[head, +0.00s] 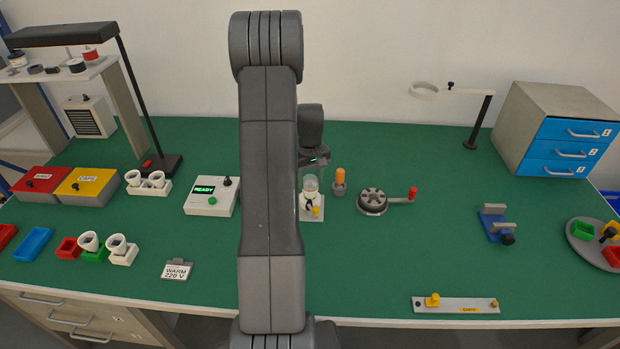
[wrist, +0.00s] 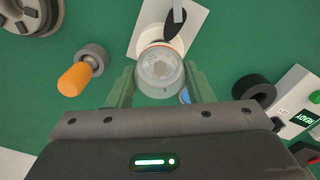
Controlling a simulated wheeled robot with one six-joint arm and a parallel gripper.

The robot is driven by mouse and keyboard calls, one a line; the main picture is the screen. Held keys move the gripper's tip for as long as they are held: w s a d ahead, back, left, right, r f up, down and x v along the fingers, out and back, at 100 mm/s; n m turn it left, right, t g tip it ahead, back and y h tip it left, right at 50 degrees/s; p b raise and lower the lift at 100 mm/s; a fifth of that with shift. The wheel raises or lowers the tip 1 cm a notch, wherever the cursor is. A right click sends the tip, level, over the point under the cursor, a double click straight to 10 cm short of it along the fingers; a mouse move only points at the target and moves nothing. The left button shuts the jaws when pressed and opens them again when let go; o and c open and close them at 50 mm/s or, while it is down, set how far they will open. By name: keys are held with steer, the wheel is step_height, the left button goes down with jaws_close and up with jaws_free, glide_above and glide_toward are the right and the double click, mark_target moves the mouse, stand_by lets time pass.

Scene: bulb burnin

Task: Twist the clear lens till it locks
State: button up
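The clear lens (head: 311,184) is a see-through dome upright on a small white lamp base (head: 305,212) in the middle of the table. In the wrist view the clear lens (wrist: 160,70) shows end-on, with a pale ring around it. My gripper (wrist: 160,75) has its green fingers on either side of the lens, close to its wall. I cannot tell whether they touch it. In the head view my gripper (head: 314,162) is right above the lens, partly hidden by my arm. The seam between lens and base is not clear.
An orange-handled tool (head: 339,180) stands close to the right of the base. A round grey fixture with a red-knobbed crank (head: 373,201) is further right. A white box with a green READY display (head: 211,197) stands to the left. The green table in front is mostly clear.

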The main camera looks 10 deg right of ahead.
steer(key=c, duration=0.4)
steer(key=shift+m+b, duration=0.4)
steer(key=shift+m, duration=1.1)
steer(key=shift+m, duration=0.7)
steer(key=o, duration=0.6)
steer(key=shift+m, duration=0.3)
steer(key=shift+c, duration=0.2)
steer(key=o, duration=0.5)
steer(key=shift+c, duration=0.2)
